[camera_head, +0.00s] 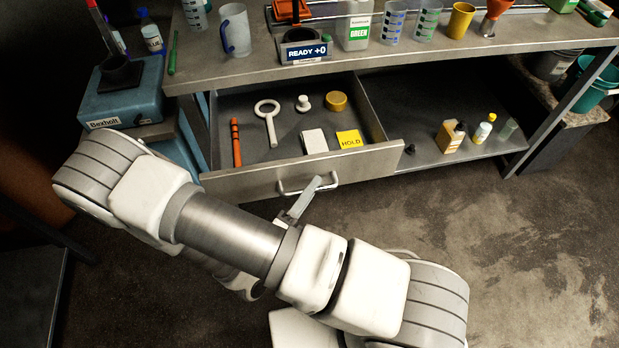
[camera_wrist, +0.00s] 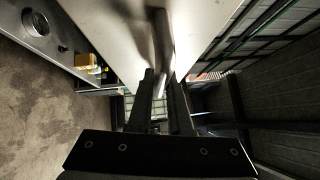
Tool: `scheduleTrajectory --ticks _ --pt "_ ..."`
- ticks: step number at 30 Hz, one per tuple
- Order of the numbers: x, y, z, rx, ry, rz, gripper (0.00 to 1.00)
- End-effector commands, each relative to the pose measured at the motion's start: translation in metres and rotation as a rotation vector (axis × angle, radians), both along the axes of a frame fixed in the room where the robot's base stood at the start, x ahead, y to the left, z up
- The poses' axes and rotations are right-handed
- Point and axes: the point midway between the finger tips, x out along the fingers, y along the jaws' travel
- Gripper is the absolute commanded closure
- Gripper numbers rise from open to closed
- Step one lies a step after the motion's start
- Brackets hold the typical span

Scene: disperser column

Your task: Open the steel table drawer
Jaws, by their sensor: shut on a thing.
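The steel table drawer (camera_head: 225,184) stands pulled out from under the steel table (camera_head: 255,65), with its inside showing in the head view. It holds an orange marker, a white ring-ended tool, a small white knob, a yellow round lid, a white block and a yellow HOLD note. The drawer handle (camera_head: 308,187) is a bar on its front. My gripper (camera_head: 318,184) is at the handle's right part, partly hidden by my arm. In the wrist view my gripper's two fingers (camera_wrist: 160,88) are shut around the handle bar (camera_wrist: 160,40).
A lower shelf (camera_head: 420,140) right of the drawer carries several small bottles. Cups, bottles and a READY +0 display (camera_head: 304,50) stand on the table top. The floor (camera_head: 510,240) at the right is clear.

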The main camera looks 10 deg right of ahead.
Motion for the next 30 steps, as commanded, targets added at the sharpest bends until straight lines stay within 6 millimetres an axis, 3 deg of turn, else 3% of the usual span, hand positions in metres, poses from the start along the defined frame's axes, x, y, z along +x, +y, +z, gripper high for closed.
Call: scheduleTrajectory --ticks 13,14,18,30 --pt "-0.0020 0.0004 0.0001 0.000 0.000 0.001 1.00" --pt "-0.0020 0.0004 0.0000 0.000 0.000 0.001 0.79" --pt "-0.0019 0.0003 0.0001 0.001 -0.001 0.000 0.54" --pt "-0.0019 0.0003 0.0001 0.000 0.000 0.000 0.53"
